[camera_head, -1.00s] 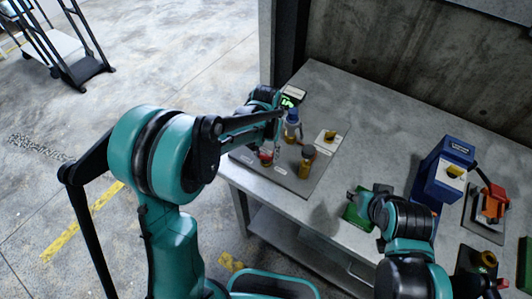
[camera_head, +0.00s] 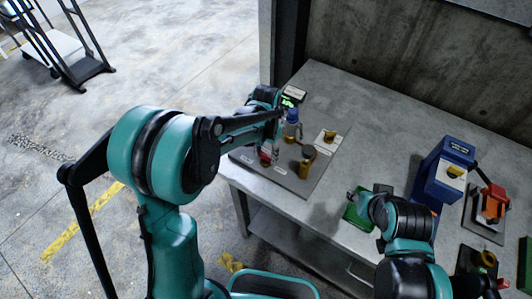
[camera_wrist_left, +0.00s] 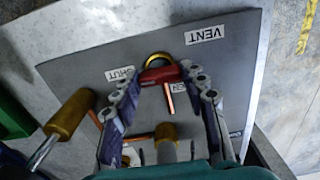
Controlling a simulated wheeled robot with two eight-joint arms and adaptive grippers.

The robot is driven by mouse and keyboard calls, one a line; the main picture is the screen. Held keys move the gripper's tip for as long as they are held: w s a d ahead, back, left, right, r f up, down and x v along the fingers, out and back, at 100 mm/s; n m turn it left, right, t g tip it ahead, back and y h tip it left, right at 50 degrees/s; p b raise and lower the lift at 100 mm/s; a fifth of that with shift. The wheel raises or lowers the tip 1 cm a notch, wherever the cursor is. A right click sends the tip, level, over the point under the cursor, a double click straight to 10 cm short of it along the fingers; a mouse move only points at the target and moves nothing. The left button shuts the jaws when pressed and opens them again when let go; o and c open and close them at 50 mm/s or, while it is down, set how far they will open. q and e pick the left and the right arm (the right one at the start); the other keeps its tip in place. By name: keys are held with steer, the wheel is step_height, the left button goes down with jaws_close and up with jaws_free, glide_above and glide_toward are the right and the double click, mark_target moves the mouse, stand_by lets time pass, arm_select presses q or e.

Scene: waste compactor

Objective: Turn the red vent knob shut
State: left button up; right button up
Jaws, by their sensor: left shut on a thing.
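The red vent knob (camera_wrist_left: 158,75) is in the left wrist view, below a brass ring, with a copper-coloured pointer hanging from it. The label VENT (camera_wrist_left: 206,35) is to its upper right and the label SHUT (camera_wrist_left: 120,73) to its left; another label beside the pointer is partly hidden. My left gripper (camera_wrist_left: 162,82) has its fingers on both sides of the knob and is shut on it. In the head view the knob (camera_head: 265,156) is small, under my left gripper (camera_head: 268,150). My right gripper (camera_head: 352,199) hangs near a green block (camera_head: 358,214); its fingers are too small to judge.
A blue box (camera_head: 440,180) stands at right.

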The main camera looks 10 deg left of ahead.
mark_target(266, 155)
arm_select(q)
steer(key=o, duration=1.2)
steer(key=shift+c, duration=0.2)
step_height(266, 155, up, 12)
steer(key=s+a+n+t, duration=0.2)
steer(key=s+a+t, duration=0.1)
steer(key=s, duration=0.5)
steer(key=s+a+f+n+t+b, duration=0.1)
steer(key=s+a+t, duration=0.3)
steer(key=s, duration=0.5)
steer(key=shift+a+f+n, duration=0.2)
steer(key=shift+n, duration=0.6)
